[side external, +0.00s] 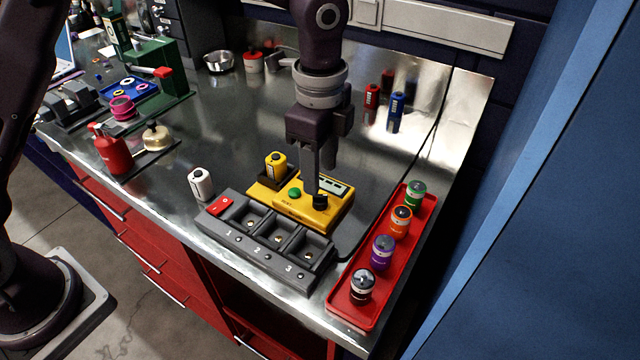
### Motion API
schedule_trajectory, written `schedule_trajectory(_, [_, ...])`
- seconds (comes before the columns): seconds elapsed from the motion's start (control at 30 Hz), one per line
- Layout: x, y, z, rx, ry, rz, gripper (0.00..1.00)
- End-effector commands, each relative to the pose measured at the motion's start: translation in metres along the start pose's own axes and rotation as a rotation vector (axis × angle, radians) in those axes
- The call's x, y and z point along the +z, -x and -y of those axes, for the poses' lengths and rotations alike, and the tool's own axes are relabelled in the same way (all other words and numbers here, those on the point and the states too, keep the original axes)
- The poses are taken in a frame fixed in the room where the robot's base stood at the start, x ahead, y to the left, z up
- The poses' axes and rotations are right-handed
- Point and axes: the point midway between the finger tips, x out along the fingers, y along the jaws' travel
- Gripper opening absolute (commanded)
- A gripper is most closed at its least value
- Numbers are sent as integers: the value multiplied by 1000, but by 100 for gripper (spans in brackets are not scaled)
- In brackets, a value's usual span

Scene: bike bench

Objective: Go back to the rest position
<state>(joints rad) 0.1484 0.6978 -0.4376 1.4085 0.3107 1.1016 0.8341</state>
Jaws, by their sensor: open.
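My gripper (318,180) points down over the yellow tester box (302,212) near the middle of the bench. Its fingers are just above or beside the black knob (320,201) on the box; I cannot tell whether they touch it. Nothing shows held between the fingers. The box also has a green button (294,194) and a small display. A yellow battery (276,164) stands in a holder at the box's back left.
A grey charger (268,244) with numbered empty bays and a red switch lies in front. A white battery (201,184) stands left of it. A red tray (350,310) with several coloured cells is at right. Red (372,97) and blue (396,110) cylinders stand behind.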

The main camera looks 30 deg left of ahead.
Motion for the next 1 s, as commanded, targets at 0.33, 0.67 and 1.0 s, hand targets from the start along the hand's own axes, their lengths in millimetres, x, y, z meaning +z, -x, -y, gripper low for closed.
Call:
schedule_trajectory(0.33, [0, 13, 0, 1, -2, 1, 47])
schedule_trajectory(0.67, [28, 52, -16, -70, 134, 14, 47])
schedule_trajectory(1.0, [164, 142, -160, -339, 1036, -171, 47])
